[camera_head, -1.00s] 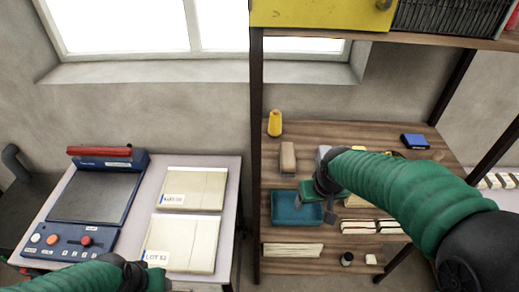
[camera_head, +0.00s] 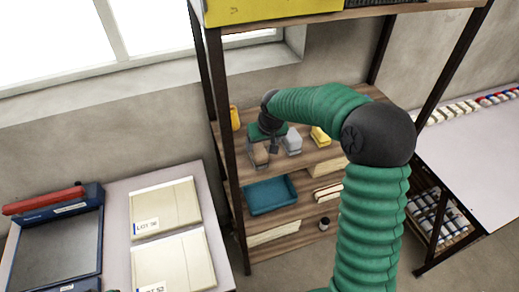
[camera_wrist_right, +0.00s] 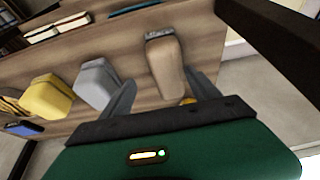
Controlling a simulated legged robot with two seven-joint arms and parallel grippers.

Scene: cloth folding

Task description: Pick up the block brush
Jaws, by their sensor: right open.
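The block brush (camera_wrist_right: 166,62) is a tan wooden block with a grey bristle end. It lies on the wooden shelf and also shows in the head view (camera_head: 260,156), partly covered by my gripper. My right gripper (camera_head: 272,146) is just over it. In the right wrist view the right gripper (camera_wrist_right: 161,82) is open, with one finger on each side of the brush's near part. Whether the fingers touch it cannot be told. My left gripper is out of view.
A grey block (camera_head: 292,142) and a yellow block (camera_head: 320,137) stand beside the brush. A yellow cone-like object (camera_head: 235,118) is near the left shelf post (camera_head: 228,170). A teal tray (camera_head: 270,196) sits on the shelf below.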

